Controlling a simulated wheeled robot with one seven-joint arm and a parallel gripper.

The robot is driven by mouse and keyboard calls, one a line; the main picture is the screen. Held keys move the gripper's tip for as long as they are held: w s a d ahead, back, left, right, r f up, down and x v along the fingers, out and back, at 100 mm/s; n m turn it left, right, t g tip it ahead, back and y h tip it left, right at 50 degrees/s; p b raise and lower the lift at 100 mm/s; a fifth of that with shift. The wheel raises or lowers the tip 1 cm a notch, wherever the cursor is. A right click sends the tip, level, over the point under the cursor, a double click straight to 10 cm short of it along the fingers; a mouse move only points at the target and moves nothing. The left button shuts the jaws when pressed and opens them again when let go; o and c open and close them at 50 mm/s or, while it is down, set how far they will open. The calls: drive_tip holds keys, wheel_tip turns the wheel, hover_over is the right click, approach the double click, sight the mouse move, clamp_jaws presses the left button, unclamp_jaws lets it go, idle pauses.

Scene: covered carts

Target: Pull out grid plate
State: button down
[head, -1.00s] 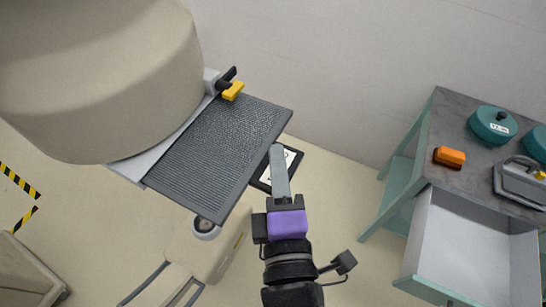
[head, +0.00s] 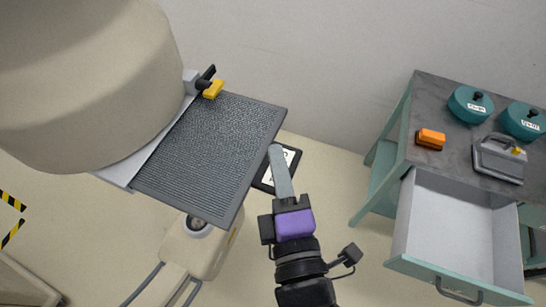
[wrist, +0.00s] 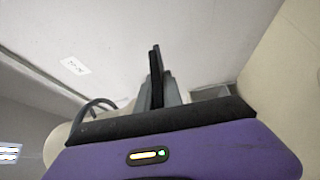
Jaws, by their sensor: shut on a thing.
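The grid plate (head: 208,150) is a dark grey ribbed sheet sticking out from the side of the large beige machine housing (head: 70,90). My gripper (head: 277,152) is shut on the plate's outer right edge. In the wrist view, my gripper's fingers (wrist: 157,85) close on the dark plate, seen edge-on. The plate's inner end is not clearly visible.
A teal cart (head: 447,165) stands at right with an open drawer (head: 455,225). An orange block (head: 430,138), teal lidded pots (head: 470,104) and a grey case (head: 498,158) sit on it.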

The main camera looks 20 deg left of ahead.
drive_tip(key=shift+d+f, duration=0.1)
drive_tip(key=shift+d, duration=0.2)
drive_tip(key=shift+d, duration=0.35)
drive_tip(key=shift+s+d+p, duration=0.1)
drive_tip(key=shift+d+p, duration=0.5)
drive_tip(key=shift+d, duration=0.05)
drive_tip(key=shift+d, duration=0.35)
drive_tip(key=shift+d+p, duration=0.3)
drive_tip(key=shift+d, duration=0.3)
drive_tip(key=shift+s+d+p, duration=0.1)
drive_tip(key=shift+d+p, duration=0.4)
drive_tip(key=shift+d, duration=0.2)
drive_tip(key=shift+d, duration=0.35)
drive_tip(key=shift+d, duration=0.1)
